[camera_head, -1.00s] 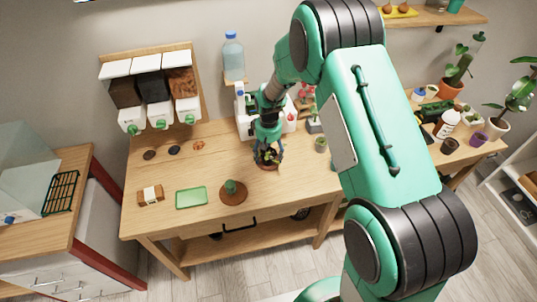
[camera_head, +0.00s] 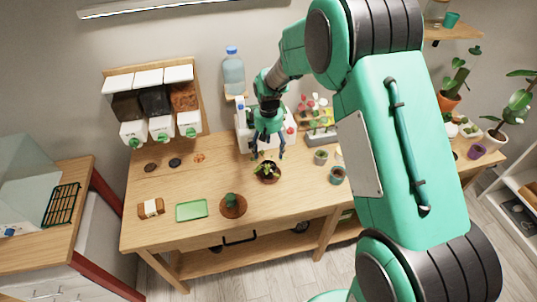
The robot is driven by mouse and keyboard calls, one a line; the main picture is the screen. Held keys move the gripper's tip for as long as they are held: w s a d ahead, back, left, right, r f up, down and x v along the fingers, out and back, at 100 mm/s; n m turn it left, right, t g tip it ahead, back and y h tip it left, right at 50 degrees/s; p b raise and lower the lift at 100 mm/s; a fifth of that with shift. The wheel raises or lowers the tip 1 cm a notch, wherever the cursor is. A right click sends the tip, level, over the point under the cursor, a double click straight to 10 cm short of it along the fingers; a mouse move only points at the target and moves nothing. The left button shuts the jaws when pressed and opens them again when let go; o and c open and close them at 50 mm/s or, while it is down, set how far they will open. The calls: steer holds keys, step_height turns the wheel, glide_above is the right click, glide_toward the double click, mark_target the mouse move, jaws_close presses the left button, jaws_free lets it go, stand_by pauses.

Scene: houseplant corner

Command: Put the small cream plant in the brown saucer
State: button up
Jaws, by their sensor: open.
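A small leafy plant (camera_head: 266,168) stands upright in the middle of the wooden table, with a dark brown round rim around its base. I cannot tell whether this rim is a saucer or the pot's own edge, and no cream pot wall shows clearly. A flat brown saucer (camera_head: 241,211) lies nearer the front, with a small teal-green pot or plant (camera_head: 231,200) standing on it. My gripper (camera_head: 268,154) is open and empty, pointing down just above and behind the leafy plant, seemingly apart from it.
Small pots (camera_head: 320,157) and (camera_head: 337,175) stand right of the plant. Dispensers (camera_head: 161,127), a bottle (camera_head: 233,72) and a grey planter (camera_head: 322,138) stand behind. The front right table is clear.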

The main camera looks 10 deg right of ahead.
steer(key=shift+r, duration=0.35)
stand_by(0.4)
steer(key=s+r+t, duration=0.1)
steer(key=s+r, duration=0.4)
steer(key=r, duration=0.3)
steer(key=s+d+r+m+t, duration=0.1)
steer(key=s+r, duration=0.3)
steer(key=r, duration=0.3)
steer(key=s+r+t, duration=0.1)
steer(key=s+r, duration=0.4)
steer(key=r, duration=0.3)
steer(key=s+r+m+t, duration=0.1)
steer(key=s+r, duration=0.2)
steer(key=s, duration=0.9)
steer(key=s+d+r+m+t, duration=0.1)
steer(key=s+r, duration=0.3)
steer(key=s, duration=0.8)
steer(key=shift+d+r+t, duration=0.2)
steer(key=shift+r+t, duration=0.1)
